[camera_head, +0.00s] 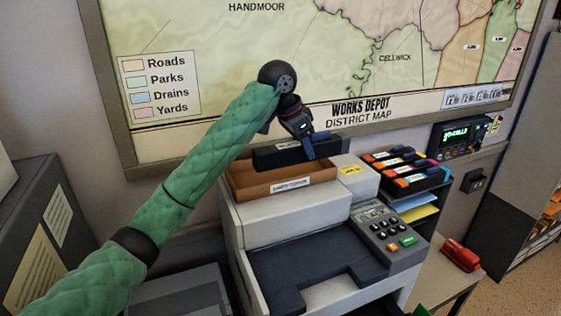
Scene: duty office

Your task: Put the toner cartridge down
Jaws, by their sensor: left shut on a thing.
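My left gripper (308,143) is at the end of the green-sleeved arm coming in from the left. It is shut on a dark, long toner cartridge (272,158) with a small pale label. A blue part shows at the fingers; I cannot tell whether it belongs to the cartridge. The cartridge is over the back part of a shallow brown tray (262,191) with a white label on its front. I cannot tell whether it touches the tray. My right gripper is not in view.
The tray sits on a grey printer (300,213) with a keypad (385,227). Right of it, a rack holds several dark cartridges with coloured ends (405,170). A map (230,60) hangs behind. A red stapler-like object (460,254) lies on the table at right.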

